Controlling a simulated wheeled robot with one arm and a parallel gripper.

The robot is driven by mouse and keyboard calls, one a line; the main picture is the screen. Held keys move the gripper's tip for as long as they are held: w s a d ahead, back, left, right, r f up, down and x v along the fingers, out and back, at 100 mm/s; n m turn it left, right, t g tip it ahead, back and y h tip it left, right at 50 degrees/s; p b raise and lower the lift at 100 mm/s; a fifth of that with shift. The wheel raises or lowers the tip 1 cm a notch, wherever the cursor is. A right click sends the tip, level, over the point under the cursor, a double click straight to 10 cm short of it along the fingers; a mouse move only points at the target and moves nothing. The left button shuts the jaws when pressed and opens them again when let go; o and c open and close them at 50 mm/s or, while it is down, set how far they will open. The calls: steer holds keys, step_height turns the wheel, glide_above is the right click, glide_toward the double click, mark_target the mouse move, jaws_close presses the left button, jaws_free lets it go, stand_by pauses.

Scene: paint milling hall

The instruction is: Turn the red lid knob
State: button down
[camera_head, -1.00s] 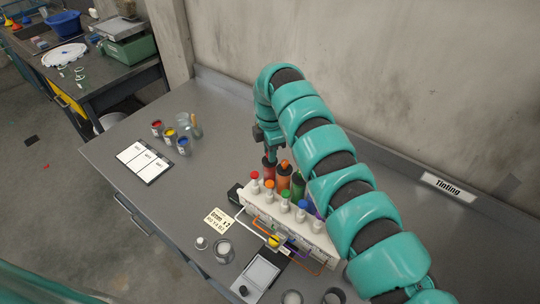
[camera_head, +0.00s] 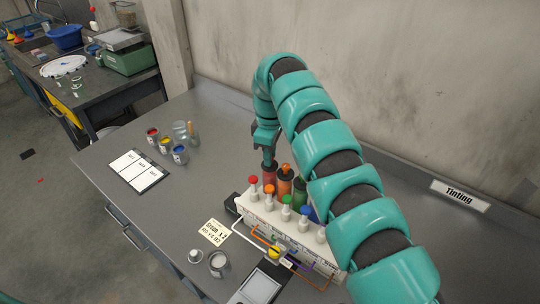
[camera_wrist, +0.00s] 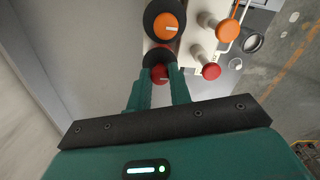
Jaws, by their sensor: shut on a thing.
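The red lid knob (camera_wrist: 160,73) tops the dark round lid of the red canister (camera_head: 269,176), at the left end of the canister row. My gripper (camera_head: 268,156) reaches down onto this canister from above. In the wrist view my gripper's two teal fingers (camera_wrist: 160,78) stand on either side of the red knob, shut on it. The fingers hide part of the knob. In the head view the knob itself is hidden behind the gripper.
An orange lid knob (camera_wrist: 166,26) on the adjacent canister is close by. A white dispenser (camera_head: 277,221) with small coloured knobs, including a red one (camera_head: 253,181), stands in front. The wall rises behind. Small paint jars (camera_head: 166,145) and a chart (camera_head: 137,169) lie to the left.

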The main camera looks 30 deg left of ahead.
stand_by(0.5)
steer(key=c, duration=1.3)
jaws_free()
steer(key=shift+r, duration=0.1)
steer(key=shift+r, duration=0.5)
step_height(320, 180, up, 16)
steer(key=p, duration=1.3)
steer(key=shift+r, duration=0.15)
